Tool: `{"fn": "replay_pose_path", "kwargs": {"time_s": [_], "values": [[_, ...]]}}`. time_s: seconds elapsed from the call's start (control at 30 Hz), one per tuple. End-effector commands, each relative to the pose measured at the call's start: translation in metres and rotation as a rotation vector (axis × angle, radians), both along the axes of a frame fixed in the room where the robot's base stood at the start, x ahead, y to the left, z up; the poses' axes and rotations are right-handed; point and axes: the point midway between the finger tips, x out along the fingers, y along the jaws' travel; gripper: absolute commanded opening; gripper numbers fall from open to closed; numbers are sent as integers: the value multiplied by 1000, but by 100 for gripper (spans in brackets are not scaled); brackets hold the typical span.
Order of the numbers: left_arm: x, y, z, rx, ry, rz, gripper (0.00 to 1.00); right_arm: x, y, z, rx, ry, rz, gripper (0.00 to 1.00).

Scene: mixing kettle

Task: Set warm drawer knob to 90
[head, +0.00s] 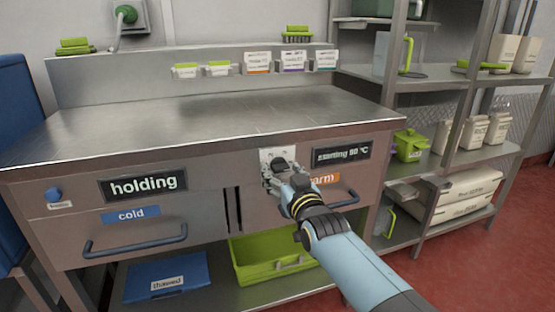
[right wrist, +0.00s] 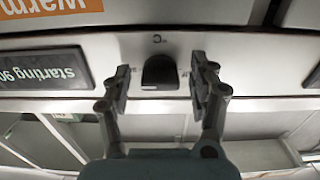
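The warm drawer's dark knob (right wrist: 160,73) sits on a light plate (head: 267,155) on the counter front, left of the warm drawer display (head: 342,154). The display reads "starting 90 °C". The orange warm label (head: 327,179) is partly hidden by my gripper. My right gripper (head: 276,167) is at the knob. In the right wrist view, which is upside down, its two fingers (right wrist: 160,82) stand apart on either side of the knob, with gaps showing between them and it. My left gripper is not in view.
The steel counter top (head: 190,115) is clear in the middle. Cold and warm drawers, with a blue knob (head: 54,194) and cold drawer handle (head: 135,245), are on the front. A green bin (head: 245,262) and blue lid (head: 165,277) lie below. Shelving (head: 390,120) stands right.

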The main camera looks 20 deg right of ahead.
Motion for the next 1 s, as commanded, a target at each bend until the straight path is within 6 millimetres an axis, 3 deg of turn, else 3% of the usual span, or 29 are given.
{"fn": "replay_pose_path", "kwargs": {"time_s": [0.33, 0.8, 1.0], "values": [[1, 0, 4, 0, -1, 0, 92, -4, 0, 2, -4, -1, 0, 66], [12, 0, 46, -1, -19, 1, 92, -62, -2, 4, -5, -2, 0, 66], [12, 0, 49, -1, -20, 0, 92, -70, -2, 2, -5, -3, 0, 66]]}}
